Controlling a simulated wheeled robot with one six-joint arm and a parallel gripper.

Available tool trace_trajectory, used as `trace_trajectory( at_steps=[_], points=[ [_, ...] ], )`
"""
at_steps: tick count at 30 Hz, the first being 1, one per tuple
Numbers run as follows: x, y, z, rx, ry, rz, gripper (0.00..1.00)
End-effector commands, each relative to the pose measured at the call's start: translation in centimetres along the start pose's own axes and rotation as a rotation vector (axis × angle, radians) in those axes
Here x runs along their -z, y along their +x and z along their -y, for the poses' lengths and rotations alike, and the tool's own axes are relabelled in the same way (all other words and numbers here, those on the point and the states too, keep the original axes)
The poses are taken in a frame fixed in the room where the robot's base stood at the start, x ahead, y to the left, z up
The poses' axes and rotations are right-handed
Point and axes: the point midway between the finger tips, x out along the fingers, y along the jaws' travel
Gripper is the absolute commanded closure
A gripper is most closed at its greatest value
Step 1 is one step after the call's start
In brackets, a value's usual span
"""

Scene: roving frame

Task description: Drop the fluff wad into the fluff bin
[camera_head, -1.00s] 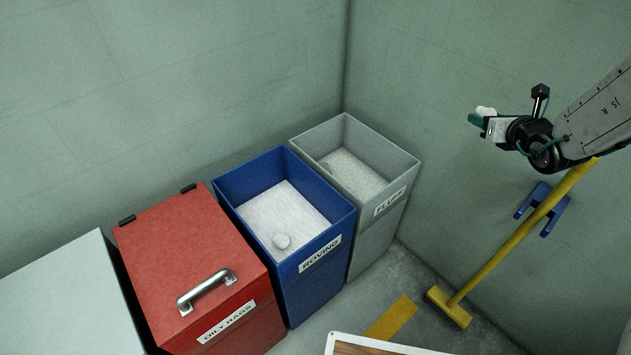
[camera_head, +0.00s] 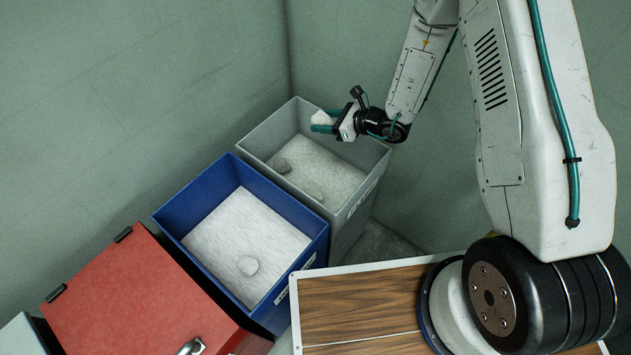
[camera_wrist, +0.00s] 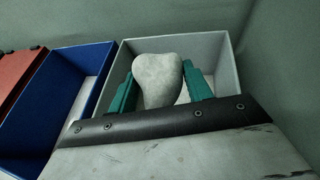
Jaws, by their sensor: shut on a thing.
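The fluff wad (camera_wrist: 158,80) is a pale, rounded lump held between the green fingers of my gripper (camera_wrist: 160,92). In the head view the wad (camera_head: 322,118) shows at the tips of my gripper (camera_head: 322,122), which is shut on it. The fluff bin is the open grey bin (camera_head: 268,140), labelled FLUFF in the earlier head view. My gripper is over the bin's far right part, apart from its contents as far as I can tell. Pale fluff with a couple of lumps lies inside the bin. In the wrist view the grey bin (camera_wrist: 218,48) lies behind and around the wad.
Walls close in behind the bins. My wood-topped base is at the lower right.

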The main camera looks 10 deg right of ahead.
Motion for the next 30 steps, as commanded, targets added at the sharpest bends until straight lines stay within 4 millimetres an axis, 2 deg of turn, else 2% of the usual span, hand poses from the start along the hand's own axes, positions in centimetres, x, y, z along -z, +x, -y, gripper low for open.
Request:
trace_trajectory(
  at_steps=[3, 7, 21, 30],
  points=[
    [1.4, 1.0, -1.7, -0.052, -0.020, 0.000, 0.72],
    [2.2, 1.6, -2.4, -0.070, -0.029, -0.001, 0.72],
    [6.6, 3.5, -2.4, -0.070, -0.029, 0.000, 0.72],
    [7.3, 3.7, -2.3, -0.068, -0.030, 0.000, 0.72]
  ],
)
